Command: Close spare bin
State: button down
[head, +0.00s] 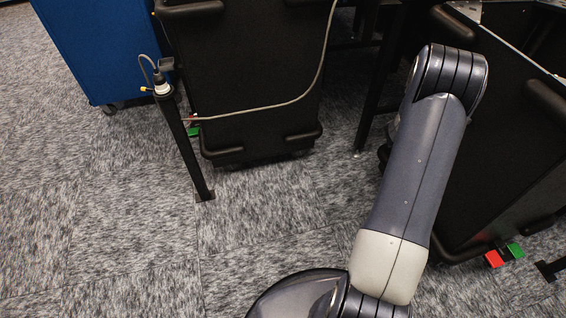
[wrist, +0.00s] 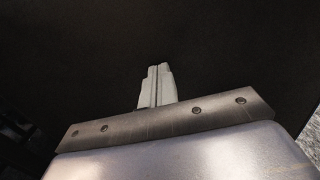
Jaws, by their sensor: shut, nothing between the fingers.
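My gripper (wrist: 157,72) shows in the wrist view with its two fingers pressed together and empty. It points at a dark, flat surface (wrist: 230,60) that fills most of that view. I cannot tell whether the fingers touch it. In the head view my arm reaches up and right toward a black bin (head: 500,160) at the right, and the gripper is hidden. Another black bin (head: 250,90) stands at the upper middle. No label shows which one is the spare bin, and I cannot see whether either is open or closed.
A blue bin (head: 95,45) stands at the upper left. A thin black post (head: 185,145) with a cable (head: 270,108) stands before the middle bin. Red (head: 493,258) and green (head: 515,250) pedals lie by the right bin. Grey carpet (head: 120,220) is clear at the lower left.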

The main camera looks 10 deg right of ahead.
jog(key=d, duration=0.3)
jog(key=shift+w+r, duration=0.15)
jog(key=shift+d+r, duration=0.1)
dwell(0.4)
jog(key=s+a, duration=0.1)
jog(key=a, duration=1.3)
jog(key=shift+a+f+p, duration=0.25)
jog(key=shift+p, duration=0.1)
jog(key=shift+s+d, duration=0.1)
jog(key=shift+d, duration=0.05)
jog(key=w+d+b, duration=0.1)
jog(key=d, duration=1.2)
jog(key=shift+d, duration=0.15)
